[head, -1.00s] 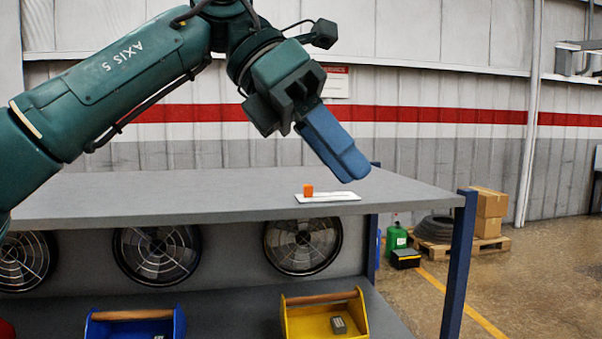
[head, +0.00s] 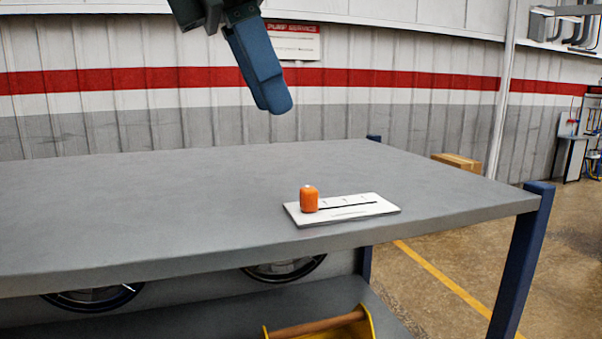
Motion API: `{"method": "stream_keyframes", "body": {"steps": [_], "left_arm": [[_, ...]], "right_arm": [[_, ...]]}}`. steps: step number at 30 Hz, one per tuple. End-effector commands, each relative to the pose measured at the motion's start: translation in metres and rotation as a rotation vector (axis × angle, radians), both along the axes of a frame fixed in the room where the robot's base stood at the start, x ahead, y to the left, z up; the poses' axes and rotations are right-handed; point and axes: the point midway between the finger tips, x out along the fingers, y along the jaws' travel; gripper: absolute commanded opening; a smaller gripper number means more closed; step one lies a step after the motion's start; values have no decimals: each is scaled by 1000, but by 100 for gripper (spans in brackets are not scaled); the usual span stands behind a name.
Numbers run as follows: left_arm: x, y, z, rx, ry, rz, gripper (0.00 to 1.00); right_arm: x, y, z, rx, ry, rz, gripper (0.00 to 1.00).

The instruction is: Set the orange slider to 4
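The orange slider (head: 309,199) is a small upright knob at the left end of a white scale plate (head: 372,206). The plate lies flat on the grey table top near its front edge, with a dark slot running right from the knob and small marks too fine to read. My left gripper (head: 271,103) hangs above the table, up and left of the slider and well apart from it. Its blue fingers point down and look pressed together, with nothing seen between them. My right gripper is not in view.
The grey table (head: 150,205) is otherwise bare. A blue post (head: 522,258) stands at its right front corner. Below, a yellow toolbox (head: 362,324) with a wooden handle sits on the lower shelf. A cardboard box (head: 457,162) stands behind on the right.

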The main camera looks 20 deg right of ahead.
Motion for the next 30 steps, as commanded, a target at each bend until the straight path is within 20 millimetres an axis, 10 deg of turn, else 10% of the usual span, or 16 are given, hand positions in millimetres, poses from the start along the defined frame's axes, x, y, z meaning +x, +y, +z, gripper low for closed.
{"method": "stream_keyframes", "body": {"steps": [15, 30], "left_arm": [[2, -34, -85, 1, 3, 1, 38], [2, -37, -91, -2, 1, 2, 30]], "right_arm": [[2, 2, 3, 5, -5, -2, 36], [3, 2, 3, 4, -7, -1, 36]]}}
